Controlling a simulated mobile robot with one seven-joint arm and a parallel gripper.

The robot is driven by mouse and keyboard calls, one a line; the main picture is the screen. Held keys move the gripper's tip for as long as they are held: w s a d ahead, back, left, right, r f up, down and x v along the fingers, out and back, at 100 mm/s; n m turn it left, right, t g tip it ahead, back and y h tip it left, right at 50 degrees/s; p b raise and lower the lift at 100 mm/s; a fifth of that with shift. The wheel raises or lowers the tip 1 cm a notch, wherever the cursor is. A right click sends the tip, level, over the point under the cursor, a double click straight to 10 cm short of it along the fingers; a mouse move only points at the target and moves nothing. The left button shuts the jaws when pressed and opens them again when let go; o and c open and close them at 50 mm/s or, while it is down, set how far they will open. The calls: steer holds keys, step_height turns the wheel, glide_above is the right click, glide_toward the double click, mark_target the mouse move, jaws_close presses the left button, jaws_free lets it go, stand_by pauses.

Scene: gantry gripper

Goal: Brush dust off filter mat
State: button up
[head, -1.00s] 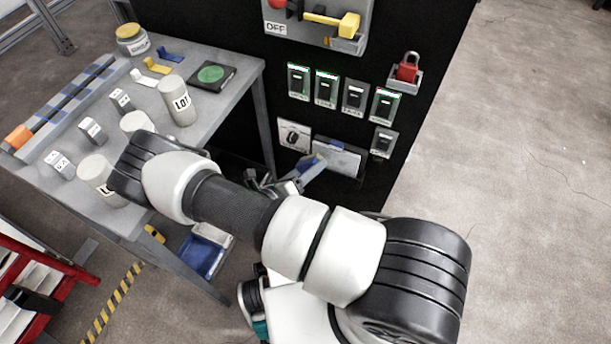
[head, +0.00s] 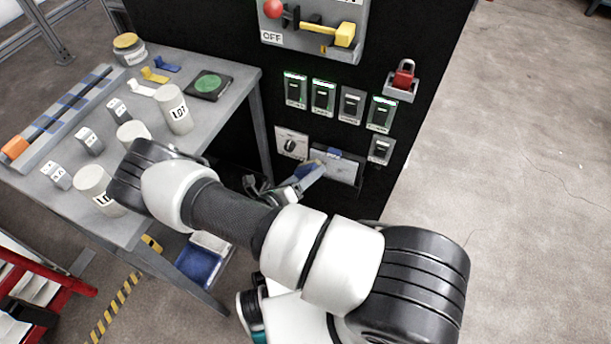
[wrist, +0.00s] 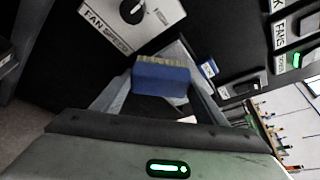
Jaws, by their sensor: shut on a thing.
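The filter mat (head: 343,172) is a pale grey rectangle low on the black cabinet's face, right of the fan speed knob. In the wrist view, part of a grey slab (wrist: 178,52) that looks like the mat shows behind the brush. The brush has a blue block (wrist: 161,80) and tan bristles along its far edge. My gripper (wrist: 155,98) is shut on the brush. In the head view, my gripper (head: 298,188) and the brush (head: 314,164) are at the mat's left side. I cannot tell whether the bristles touch it.
The fan speed knob (head: 291,144) is just left of the mat, with several switches (head: 323,97) above. A red padlock (head: 403,74) hangs at upper right. The grey bench (head: 59,205) with several canisters stands left, under my arm. Floor at right is clear.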

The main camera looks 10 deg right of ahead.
steer(key=shift+w+d, duration=0.45)
steer(key=shift+w, duration=0.15)
steer(key=shift+s+d+r+p, duration=0.1)
steer(key=shift+s+d+p, duration=0.3)
steer(key=shift+s+d, duration=0.45)
steer(key=shift+s+d+p, duration=0.55)
steer(key=shift+s+d, duration=0.35)
steer(key=shift+d, duration=0.3)
steer(key=shift+s+d+p, duration=0.55)
steer(key=shift+s+d, duration=0.3)
steer(key=shift+d, duration=0.3)
steer(key=shift+s+d+p, duration=0.4)
steer(key=shift+s+d, duration=0.1)
steer(key=shift+d, duration=0.3)
steer(key=shift+s+d+p, duration=0.4)
steer(key=shift+s+d, duration=0.1)
steer(key=shift+d, duration=0.45)
steer(key=shift+w, duration=0.1)
